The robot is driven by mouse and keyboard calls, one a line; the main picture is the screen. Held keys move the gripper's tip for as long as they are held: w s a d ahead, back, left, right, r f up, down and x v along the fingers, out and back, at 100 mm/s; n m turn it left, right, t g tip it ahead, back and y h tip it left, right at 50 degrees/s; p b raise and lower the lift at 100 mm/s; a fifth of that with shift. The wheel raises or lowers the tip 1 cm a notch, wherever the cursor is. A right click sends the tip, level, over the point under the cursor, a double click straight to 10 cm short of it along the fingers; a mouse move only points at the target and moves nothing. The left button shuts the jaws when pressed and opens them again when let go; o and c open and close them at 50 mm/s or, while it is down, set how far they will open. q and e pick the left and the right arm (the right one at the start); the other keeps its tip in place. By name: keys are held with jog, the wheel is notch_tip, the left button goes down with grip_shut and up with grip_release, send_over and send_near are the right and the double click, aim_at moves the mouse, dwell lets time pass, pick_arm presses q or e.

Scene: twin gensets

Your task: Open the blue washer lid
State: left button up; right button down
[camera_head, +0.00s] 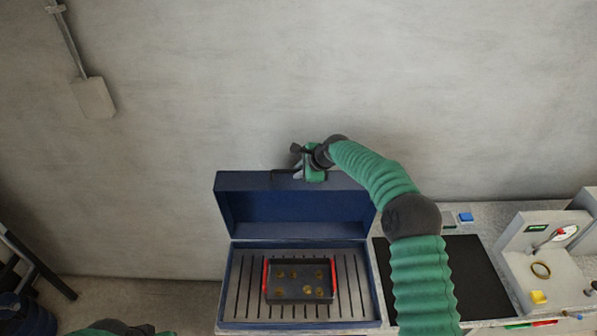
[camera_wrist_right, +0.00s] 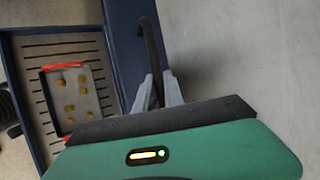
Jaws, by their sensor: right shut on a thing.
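The blue washer (camera_head: 228,290) stands at the lower middle of the head view. Its blue lid (camera_head: 290,208) stands raised, about upright, at the back of the tub. My right gripper (camera_head: 307,172) is at the lid's top edge, shut on the dark lid handle. In the right wrist view, the fingers (camera_wrist_right: 158,92) close around the curved black handle (camera_wrist_right: 150,45), beside the blue lid (camera_wrist_right: 122,45). Part of my left arm shows at the bottom left of the head view, but its fingers are out of the picture.
Inside the washer, a dark tray (camera_head: 298,268) with red ends holds several brass-coloured pieces on a slatted floor. A bench with a black mat (camera_head: 470,270), a blue block (camera_head: 465,217) and a grey gauge unit (camera_head: 545,250) stands to the right.

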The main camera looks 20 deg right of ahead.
jog(key=shift+s+f, duration=0.1)
jog(key=shift+f, duration=0.15)
jog(key=c, duration=1.5)
grip_release()
jog(key=shift+d, duration=0.15)
jog(key=shift+o, duration=0.2)
jog(key=b+v, duration=0.3)
jog(key=v, duration=0.2)
jog(key=shift+s+d+r, duration=0.2)
jog(key=shift+d+r, duration=0.05)
jog(key=b+v, duration=0.3)
jog(key=v, duration=0.8)
jog(key=shift+a+r, duration=0.2)
jog(key=shift+w, duration=0.1)
